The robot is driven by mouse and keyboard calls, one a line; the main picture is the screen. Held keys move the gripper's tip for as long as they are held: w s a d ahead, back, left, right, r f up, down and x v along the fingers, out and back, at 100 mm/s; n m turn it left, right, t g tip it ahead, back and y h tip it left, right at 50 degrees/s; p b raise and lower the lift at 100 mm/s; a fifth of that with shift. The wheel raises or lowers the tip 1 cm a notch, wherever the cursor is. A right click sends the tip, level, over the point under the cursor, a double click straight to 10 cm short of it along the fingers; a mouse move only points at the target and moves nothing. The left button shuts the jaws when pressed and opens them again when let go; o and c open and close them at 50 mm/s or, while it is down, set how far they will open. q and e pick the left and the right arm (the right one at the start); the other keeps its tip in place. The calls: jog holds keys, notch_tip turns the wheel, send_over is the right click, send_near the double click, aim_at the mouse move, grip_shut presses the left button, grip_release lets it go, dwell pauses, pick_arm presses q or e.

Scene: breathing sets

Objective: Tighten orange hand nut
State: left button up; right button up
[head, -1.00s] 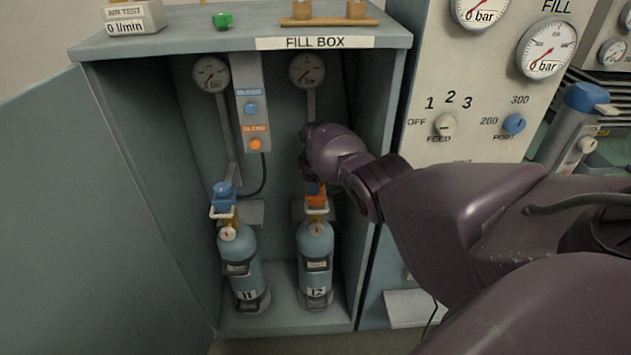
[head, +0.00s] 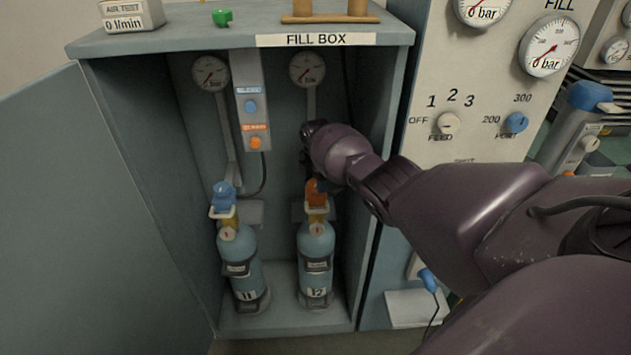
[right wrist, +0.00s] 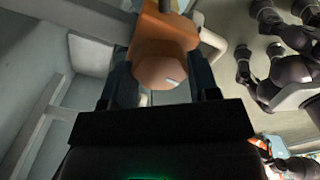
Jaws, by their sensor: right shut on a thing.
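The orange hand nut (head: 317,190) sits at the top of cylinder 12 (head: 315,245) inside the fill box. In the right wrist view the orange hand nut (right wrist: 164,66) lies between the two dark fingers. My right gripper (right wrist: 162,85) is shut on it. In the head view my right wrist and arm come in from the right above cylinder 12 and hide most of the gripper. My left gripper is not in view.
Cylinder 11 (head: 241,255) with a blue hand nut (head: 224,194) stands to the left in the box. The box door (head: 80,220) is open at left. The gauge panel (head: 470,100) is at right. The box side wall is close to my arm.

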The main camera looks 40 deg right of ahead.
jog(key=shift+n, duration=1)
jog(key=o, duration=0.9)
jog(key=shift+r, duration=0.1)
